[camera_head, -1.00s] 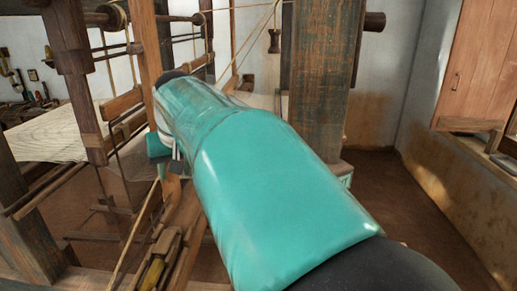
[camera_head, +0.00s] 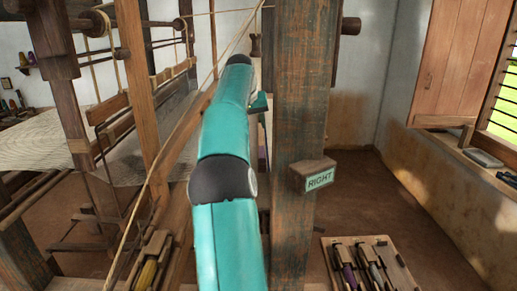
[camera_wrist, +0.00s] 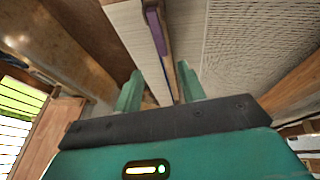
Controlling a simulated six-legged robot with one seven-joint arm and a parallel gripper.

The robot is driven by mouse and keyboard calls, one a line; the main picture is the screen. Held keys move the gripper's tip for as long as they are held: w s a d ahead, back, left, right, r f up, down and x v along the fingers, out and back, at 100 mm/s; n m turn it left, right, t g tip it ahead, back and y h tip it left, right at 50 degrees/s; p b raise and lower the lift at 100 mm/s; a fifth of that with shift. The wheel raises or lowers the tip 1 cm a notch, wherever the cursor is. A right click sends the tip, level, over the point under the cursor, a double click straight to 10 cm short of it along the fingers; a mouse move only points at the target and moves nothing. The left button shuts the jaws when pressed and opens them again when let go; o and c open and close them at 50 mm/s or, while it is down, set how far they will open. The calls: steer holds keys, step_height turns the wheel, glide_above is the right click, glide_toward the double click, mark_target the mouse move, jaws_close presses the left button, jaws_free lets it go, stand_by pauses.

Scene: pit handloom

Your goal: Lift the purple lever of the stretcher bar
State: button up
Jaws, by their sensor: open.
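In the wrist view, the purple lever (camera_wrist: 156,32) lies along a narrow wooden bar, which looks like the stretcher bar (camera_wrist: 169,62), beyond my fingertips. Pale woven cloth (camera_wrist: 232,45) spreads on both sides of the bar. My gripper (camera_wrist: 160,69) is open and empty, its two teal fingers on either side of the bar's line in the picture. I cannot tell how far the fingers are from the bar.
A thick wooden loom post (camera_head: 302,110) stands close to the right of my arm, with a block signed RIGHT (camera_head: 317,177). A tool tray (camera_head: 372,264) lies at the lower right. Loom beams and cords stand at left. Bare floor (camera_head: 420,220) lies right of the post.

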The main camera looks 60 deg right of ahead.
mark_target(261, 150)
steer(key=x, duration=1.2)
steer(key=shift+w+d+f, duration=0.1)
steer(key=shift+f, duration=0.1)
jaws_close()
